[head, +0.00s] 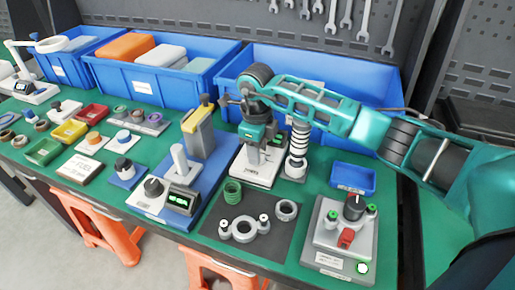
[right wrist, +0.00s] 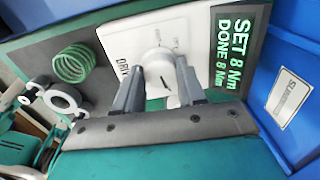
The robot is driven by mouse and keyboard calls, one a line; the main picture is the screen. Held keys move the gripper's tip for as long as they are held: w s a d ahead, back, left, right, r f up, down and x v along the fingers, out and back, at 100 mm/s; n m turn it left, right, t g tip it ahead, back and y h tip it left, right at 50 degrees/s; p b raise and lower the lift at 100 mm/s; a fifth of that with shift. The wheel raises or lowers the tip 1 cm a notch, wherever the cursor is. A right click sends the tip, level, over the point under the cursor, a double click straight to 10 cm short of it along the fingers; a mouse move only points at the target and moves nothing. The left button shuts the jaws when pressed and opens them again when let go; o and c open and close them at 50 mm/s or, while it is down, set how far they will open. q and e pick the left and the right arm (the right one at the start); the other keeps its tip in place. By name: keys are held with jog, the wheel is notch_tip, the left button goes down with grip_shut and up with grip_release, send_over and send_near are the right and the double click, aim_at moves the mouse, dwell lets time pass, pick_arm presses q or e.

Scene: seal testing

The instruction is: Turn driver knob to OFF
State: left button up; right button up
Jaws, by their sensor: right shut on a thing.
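The driver unit has a white panel (right wrist: 195,32) marked with lettering that begins "DRIV", and a round white knob (right wrist: 158,66) with a dark pointer line. Its green-lettered display (right wrist: 235,55) reads SET 8 Nm, DONE 8 Nm. My right gripper (right wrist: 160,72) is shut on the knob, one finger on each side. In the head view my right gripper (head: 256,155) points down over the white base of the driver unit (head: 250,176), and the knob is hidden there. The position labels around the knob are too small to read. My left gripper is in neither view.
A green spring (right wrist: 74,63) lies beside the unit; it also shows in the head view (head: 233,192) near a grey ring part (head: 243,230). A post with a coil (head: 298,143) stands close on the right. Blue bins (head: 345,80) stand behind. A control box (head: 343,235) sits front right.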

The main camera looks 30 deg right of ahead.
jog(key=shift+c, duration=1.1)
